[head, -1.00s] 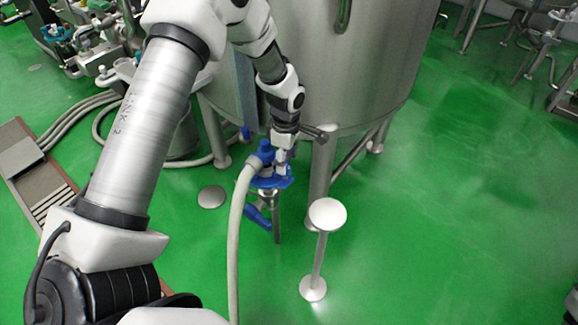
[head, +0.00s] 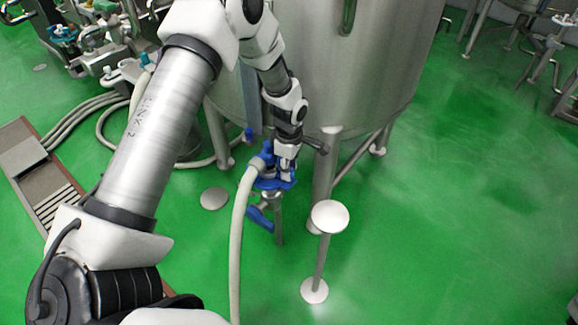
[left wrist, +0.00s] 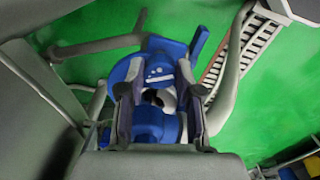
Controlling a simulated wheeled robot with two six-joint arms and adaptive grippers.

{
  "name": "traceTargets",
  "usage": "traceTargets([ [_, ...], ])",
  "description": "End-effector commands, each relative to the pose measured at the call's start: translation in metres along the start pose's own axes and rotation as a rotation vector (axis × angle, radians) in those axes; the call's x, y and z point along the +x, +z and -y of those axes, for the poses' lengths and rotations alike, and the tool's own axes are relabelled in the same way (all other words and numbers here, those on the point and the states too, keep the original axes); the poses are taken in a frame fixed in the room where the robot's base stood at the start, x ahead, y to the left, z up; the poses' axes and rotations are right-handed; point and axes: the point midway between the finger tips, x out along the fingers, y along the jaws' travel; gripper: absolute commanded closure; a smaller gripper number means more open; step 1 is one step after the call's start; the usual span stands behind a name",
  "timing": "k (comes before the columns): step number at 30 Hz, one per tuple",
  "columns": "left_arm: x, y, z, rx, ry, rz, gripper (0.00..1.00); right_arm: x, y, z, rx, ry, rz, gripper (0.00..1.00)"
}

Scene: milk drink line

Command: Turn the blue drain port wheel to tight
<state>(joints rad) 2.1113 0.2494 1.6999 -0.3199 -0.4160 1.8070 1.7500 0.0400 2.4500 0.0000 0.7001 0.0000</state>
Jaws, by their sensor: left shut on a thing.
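The blue drain port wheel (head: 268,183) sits at the top of a thin metal stand below the big steel tank. My left gripper (head: 285,174) reaches down onto it from above and is shut on it. In the left wrist view the blue wheel (left wrist: 153,72) shows between and beyond the two fingers of the left gripper (left wrist: 157,112). The fingers and wrist hide part of the wheel, so its exact angle cannot be told. My right gripper is not in view.
A pale hose (head: 236,235) runs down from the blue fitting beside the wheel. A blue lever (head: 260,219) is on the stand below. The steel tank (head: 350,70) stands close behind. A white-topped post (head: 329,217) stands to the right, with open green floor beyond.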

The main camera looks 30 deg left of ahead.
Motion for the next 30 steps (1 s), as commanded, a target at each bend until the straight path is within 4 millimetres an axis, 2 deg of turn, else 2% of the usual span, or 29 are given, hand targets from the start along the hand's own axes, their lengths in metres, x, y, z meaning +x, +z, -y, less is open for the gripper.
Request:
traceTargets([
  [11, -0.003, 0.000, 0.001, 0.205, -0.003, 0.000, 1.00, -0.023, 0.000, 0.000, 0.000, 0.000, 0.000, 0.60],
  [18, -0.003, 0.000, 0.001, 0.425, -0.003, 0.000, 1.00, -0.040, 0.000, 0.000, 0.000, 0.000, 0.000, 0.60],
  [30, -0.002, 0.000, 0.002, 0.805, -0.002, 0.000, 1.00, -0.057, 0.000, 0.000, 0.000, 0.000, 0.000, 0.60],
])
